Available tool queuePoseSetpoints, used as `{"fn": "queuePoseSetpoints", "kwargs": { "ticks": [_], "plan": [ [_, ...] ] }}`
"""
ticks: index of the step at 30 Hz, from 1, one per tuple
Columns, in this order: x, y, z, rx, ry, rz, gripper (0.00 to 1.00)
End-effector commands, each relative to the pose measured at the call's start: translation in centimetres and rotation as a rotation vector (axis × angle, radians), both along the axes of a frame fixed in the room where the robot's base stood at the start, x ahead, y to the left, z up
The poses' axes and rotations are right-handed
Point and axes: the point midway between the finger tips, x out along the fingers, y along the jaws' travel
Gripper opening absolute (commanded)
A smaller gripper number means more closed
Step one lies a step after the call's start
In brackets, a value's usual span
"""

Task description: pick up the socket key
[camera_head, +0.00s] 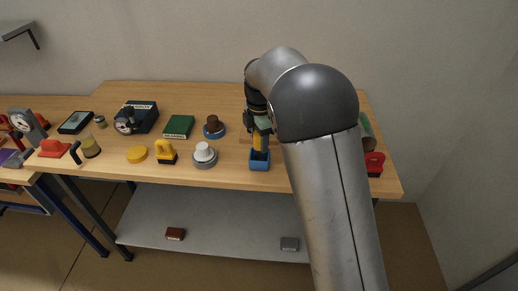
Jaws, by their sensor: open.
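My gripper (260,128) points down over the front middle of the table (285,172), small and partly hidden by my own arm. It is open. Just below it, a yellow upright piece (258,142) shows above a blue open-topped holder (260,164) near the table's front edge. The yellow piece looks like the socket key's handle, but I cannot tell for sure. The fingers are close around or beside its top; contact cannot be made out.
Left of the holder stand a grey-white round knob piece (204,154), a yellow handled block (166,152), a brown-topped blue disc (213,127) and a green box (179,127). A red piece (374,164) sits at the right edge. My arm hides the table's right part.

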Motion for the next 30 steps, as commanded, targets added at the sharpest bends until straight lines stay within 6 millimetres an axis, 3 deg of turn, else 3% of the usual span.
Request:
{"fn": "queuePoseSetpoints", "kwargs": {
  "ticks": [2,7,8,9,12,30],
  "plan": [
    [0.0,0.0,0.0,0.0,0.0,0.0,0.49],
    [0.0,0.0,0.0,0.0,0.0,0.0,0.07],
    [0.0,0.0,0.0,0.0,0.0,0.0,0.05],
    [0.0,0.0,0.1,0.0,-0.001,0.0,0.29],
    [0.0,0.0,0.1,0.0,-0.001,0.0,0.05],
    [0.0,0.0,3.0,0.002,-0.001,-0.001,0.05]
  ]
}}
